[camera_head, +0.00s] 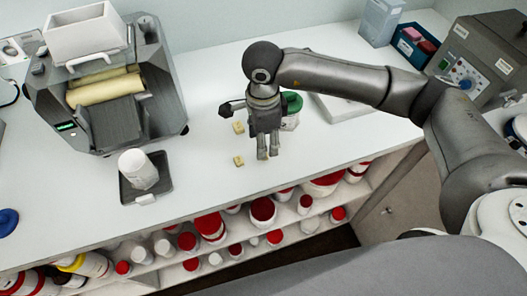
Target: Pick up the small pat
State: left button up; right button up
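Two pale yellow pats lie on the white worktop left of my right gripper (268,154). One pat (238,127) is farther back. The other pat (239,160) is nearer the front edge and looks slightly smaller. My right arm reaches in from the right, and its gripper points down just right of the front pat, apart from it. Its fingers look close together, with no object visible between them. I cannot tell whether they are fully shut. My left gripper is not in view.
A roller mill (105,95) stands at the left, with a white jar (138,170) on a dark tray (148,198) before it. A green-lidded container (292,104) is partly hidden behind my gripper. A grey machine (478,62) stands back right. Jars fill the shelf below the worktop.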

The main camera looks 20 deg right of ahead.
jog(key=shift+f+p, duration=0.35)
notch_tip(320, 180, down, 3)
jog(key=shift+f+p, duration=0.2)
jog(key=shift+p, duration=0.55)
jog(key=shift+f, duration=0.45)
jog(key=c, duration=0.8)
